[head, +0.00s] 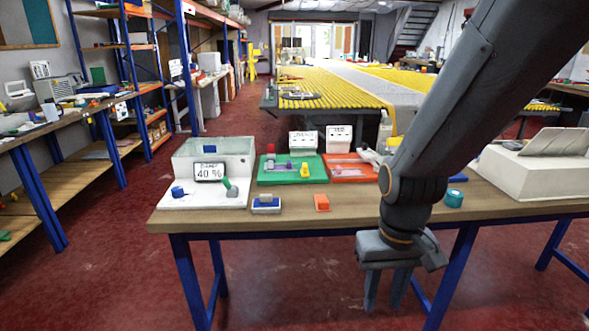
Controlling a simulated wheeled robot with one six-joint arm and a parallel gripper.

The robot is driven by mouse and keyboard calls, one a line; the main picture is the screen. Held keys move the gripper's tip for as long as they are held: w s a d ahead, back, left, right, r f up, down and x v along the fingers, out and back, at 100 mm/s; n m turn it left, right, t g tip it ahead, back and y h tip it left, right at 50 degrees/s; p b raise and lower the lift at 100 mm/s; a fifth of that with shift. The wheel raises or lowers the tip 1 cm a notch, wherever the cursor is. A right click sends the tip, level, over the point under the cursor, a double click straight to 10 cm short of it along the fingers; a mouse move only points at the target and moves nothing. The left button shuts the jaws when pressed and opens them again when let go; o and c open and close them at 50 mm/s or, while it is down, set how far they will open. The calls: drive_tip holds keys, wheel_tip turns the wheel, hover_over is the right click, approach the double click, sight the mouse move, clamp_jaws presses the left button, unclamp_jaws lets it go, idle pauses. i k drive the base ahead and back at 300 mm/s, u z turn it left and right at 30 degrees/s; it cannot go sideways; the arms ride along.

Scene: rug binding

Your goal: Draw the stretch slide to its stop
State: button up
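A green board (281,172) on the table carries a red-topped post (270,157), a small purple piece (289,165) and a yellow piece (305,170). An orange-red board (340,175) beside it carries a purple strip and pale parts, partly behind my arm. A white unit (212,160) at the left shows "40 %" and has a blue knob (178,191) and a tilted green lever (231,187). I cannot tell which part is the stretch slide. My gripper (385,303) hangs fingers down, open and empty, in front of the table's near edge, apart from all these parts.
On the wooden table (290,222) sit a blue-and-grey block (266,203), an orange block (321,203), a teal roll (453,198) and a large pale box (532,165). Two white labelled boxes (303,142) stand behind the boards. The front strip is mostly clear.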

sight(304, 172)
drive_tip(key=u, duration=0.55)
drive_tip(key=i, duration=1.15)
drive_tip(key=z, duration=0.55)
